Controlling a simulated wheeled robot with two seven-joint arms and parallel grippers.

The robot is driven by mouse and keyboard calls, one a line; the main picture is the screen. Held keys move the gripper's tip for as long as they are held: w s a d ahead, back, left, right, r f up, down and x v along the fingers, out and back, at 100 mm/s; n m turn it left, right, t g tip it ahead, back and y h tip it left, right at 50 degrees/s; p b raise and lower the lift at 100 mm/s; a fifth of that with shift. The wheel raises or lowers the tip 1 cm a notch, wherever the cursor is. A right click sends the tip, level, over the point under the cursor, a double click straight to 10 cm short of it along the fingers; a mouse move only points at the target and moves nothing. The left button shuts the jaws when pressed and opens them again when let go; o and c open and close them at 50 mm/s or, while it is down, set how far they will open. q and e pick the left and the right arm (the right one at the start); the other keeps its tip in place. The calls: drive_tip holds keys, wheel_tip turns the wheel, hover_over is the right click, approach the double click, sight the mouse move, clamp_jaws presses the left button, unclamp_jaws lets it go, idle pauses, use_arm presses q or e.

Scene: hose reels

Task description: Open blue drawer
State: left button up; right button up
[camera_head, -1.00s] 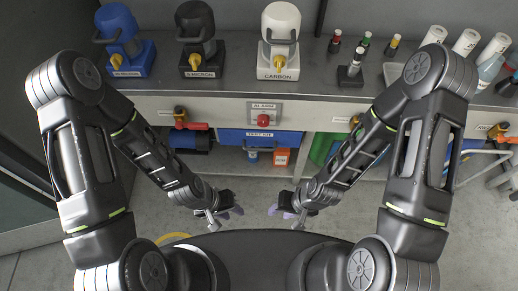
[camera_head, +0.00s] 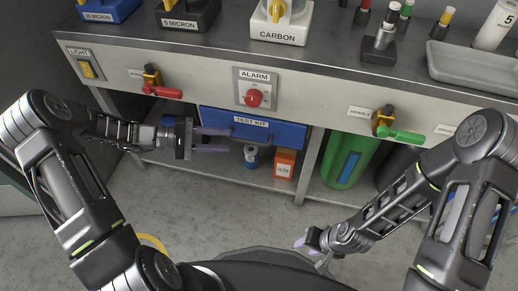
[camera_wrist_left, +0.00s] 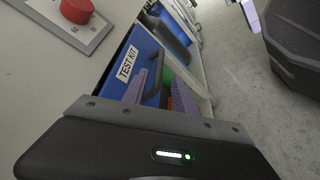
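The blue drawer (camera_head: 275,131), labelled TEST KIT, sits under the counter and looks shut. In the left wrist view its blue front (camera_wrist_left: 143,50) carries a dark bar handle (camera_wrist_left: 154,78). My left gripper (camera_head: 229,140) is open, its purple fingers one above the other at the drawer's left part. In the left wrist view the fingers (camera_wrist_left: 160,92) are apart, with the handle appearing between them; contact cannot be told. My right gripper (camera_head: 312,252) hangs low over the floor, far from the drawer, and its fingers look apart and empty.
Above the drawer is a red alarm knob (camera_head: 254,98). A red-handled valve (camera_head: 160,90) is left and a green-handled valve (camera_head: 400,134) right. Below are a blue can (camera_head: 251,156), an orange box (camera_head: 284,163) and a green cylinder (camera_head: 350,160).

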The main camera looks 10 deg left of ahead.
sight(241, 142)
use_arm(q)
drive_tip(key=shift+a+r, duration=0.1)
drive_tip(key=shift+b+x, duration=0.8)
drive_tip(key=shift+x, duration=3.2)
drive_tip(key=shift+c, duration=0.2)
clamp_jaws()
drive_tip(key=shift+a, duration=0.1)
